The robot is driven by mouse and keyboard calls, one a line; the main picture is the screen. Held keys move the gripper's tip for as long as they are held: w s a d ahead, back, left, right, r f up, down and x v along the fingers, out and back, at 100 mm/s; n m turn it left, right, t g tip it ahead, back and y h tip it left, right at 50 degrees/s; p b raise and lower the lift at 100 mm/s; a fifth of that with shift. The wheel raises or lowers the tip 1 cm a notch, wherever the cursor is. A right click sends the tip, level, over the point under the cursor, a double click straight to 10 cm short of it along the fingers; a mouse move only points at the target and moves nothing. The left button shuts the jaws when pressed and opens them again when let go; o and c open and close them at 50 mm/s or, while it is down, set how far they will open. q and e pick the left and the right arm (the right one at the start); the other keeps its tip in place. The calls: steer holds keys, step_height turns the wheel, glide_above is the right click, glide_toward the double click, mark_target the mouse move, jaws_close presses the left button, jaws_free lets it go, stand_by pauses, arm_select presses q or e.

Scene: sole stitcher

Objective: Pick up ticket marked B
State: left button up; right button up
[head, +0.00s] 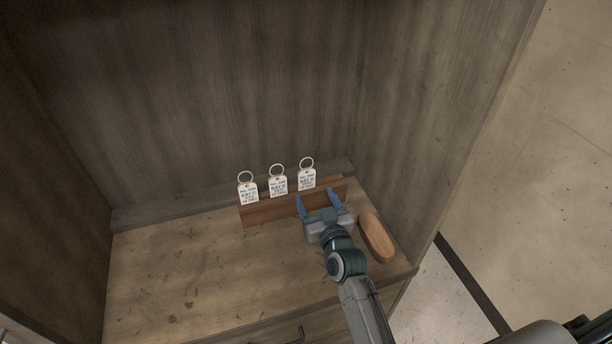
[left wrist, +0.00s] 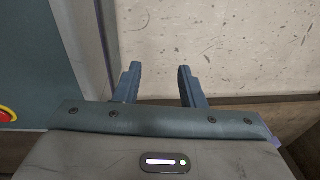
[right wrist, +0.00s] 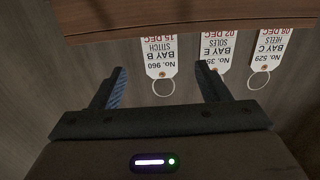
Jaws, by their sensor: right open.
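The ticket marked B (head: 307,179) is a white tag with a ring on top, at the right end of a row of three in a wooden rack (head: 262,214). In the right wrist view ticket B (right wrist: 160,45) appears upside down, reading BAY B, No. 960, STITCH. My right gripper (head: 313,195) is open and empty, just in front of the rack below ticket B. In the right wrist view the ticket's ring lies between the fingers (right wrist: 161,70) in the picture; I see no contact. My left gripper (left wrist: 158,68) is open and empty, away from the rack, over pale floor.
The BAY E ticket (head: 278,187) and BAY C ticket (head: 248,193) stand left of ticket B. A rounded wooden block (head: 377,237) lies right of my right gripper. Cabinet walls enclose the shelf at the back and sides. The shelf's left front (head: 165,280) is clear.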

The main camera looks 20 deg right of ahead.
mark_target(307, 180)
steer(key=shift+w+r+p, duration=0.15)
steer(key=shift+w+p, duration=0.2)
steer(key=shift+w, duration=0.75)
steer(key=w+p, duration=0.1)
steer(key=w, duration=0.2)
steer(key=shift+w+a, duration=0.1)
steer(key=shift+w, duration=0.15)
steer(key=shift+w+p, duration=0.3)
steer(key=shift+w, duration=0.2)
steer(key=shift+s, duration=0.1)
steer(key=shift+c, duration=1.1)
steer(key=c, duration=0.8)
arm_select(q)
step_height(307, 180, up, 2)
steer(key=shift+w+r, duration=0.15)
arm_select(e)
steer(key=shift+c, duration=0.2)
arm_select(q)
steer(key=shift+r, duration=0.1)
